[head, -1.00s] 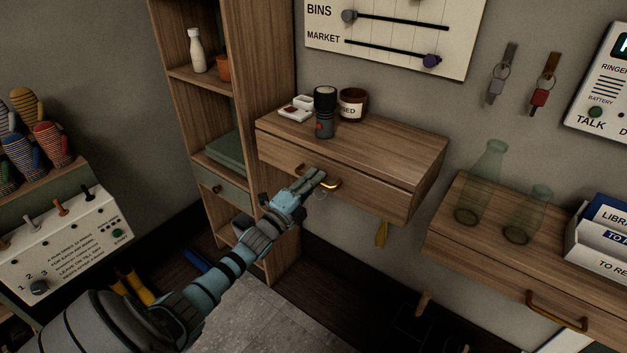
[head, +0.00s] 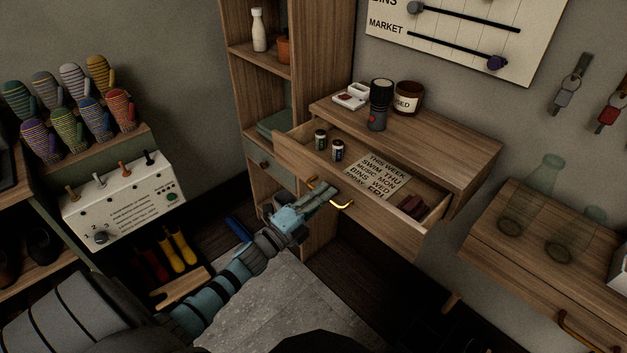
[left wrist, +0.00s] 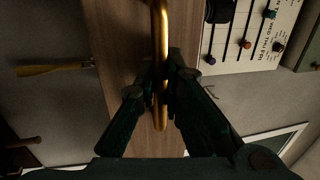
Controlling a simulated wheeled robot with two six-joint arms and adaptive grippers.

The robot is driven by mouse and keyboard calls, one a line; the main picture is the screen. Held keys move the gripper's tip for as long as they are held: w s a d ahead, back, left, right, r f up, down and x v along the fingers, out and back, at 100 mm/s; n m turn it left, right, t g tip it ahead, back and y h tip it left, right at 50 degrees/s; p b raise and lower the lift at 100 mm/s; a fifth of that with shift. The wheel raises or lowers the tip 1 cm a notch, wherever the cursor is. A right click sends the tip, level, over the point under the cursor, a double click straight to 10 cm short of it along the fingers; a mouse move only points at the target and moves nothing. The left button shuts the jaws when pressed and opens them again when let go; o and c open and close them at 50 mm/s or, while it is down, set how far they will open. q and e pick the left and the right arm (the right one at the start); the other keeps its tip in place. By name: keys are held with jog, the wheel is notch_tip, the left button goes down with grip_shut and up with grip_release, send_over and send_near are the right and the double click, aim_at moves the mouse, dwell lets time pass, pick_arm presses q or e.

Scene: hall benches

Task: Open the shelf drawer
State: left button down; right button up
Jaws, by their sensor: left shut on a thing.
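The wall shelf (head: 440,140) has its wooden drawer (head: 385,228) pulled well out, and its inside shows. Inside lie two small batteries (head: 337,150), a printed note (head: 376,175) and a dark reddish-brown item (head: 411,206). My left gripper (head: 326,194) is shut on the drawer's brass handle (head: 344,206). In the left wrist view the fingers (left wrist: 161,88) close around the handle bar (left wrist: 159,35). The fingers hide part of the handle. My right gripper is in neither view.
On the shelf top stand a flashlight (head: 379,105), a labelled jar (head: 408,98) and a small white tray (head: 350,96). A tall bookcase (head: 322,60) stands close on the left. Another shelf with glass bottles (head: 530,190) is at the right.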

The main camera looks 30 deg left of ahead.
pick_arm(q)
jog(key=c, duration=1.7)
grip_release()
jog(key=shift+s+f, duration=0.1)
jog(key=v, duration=1.1)
jog(key=shift+s+a, duration=0.15)
jog(key=shift+s, duration=0.15)
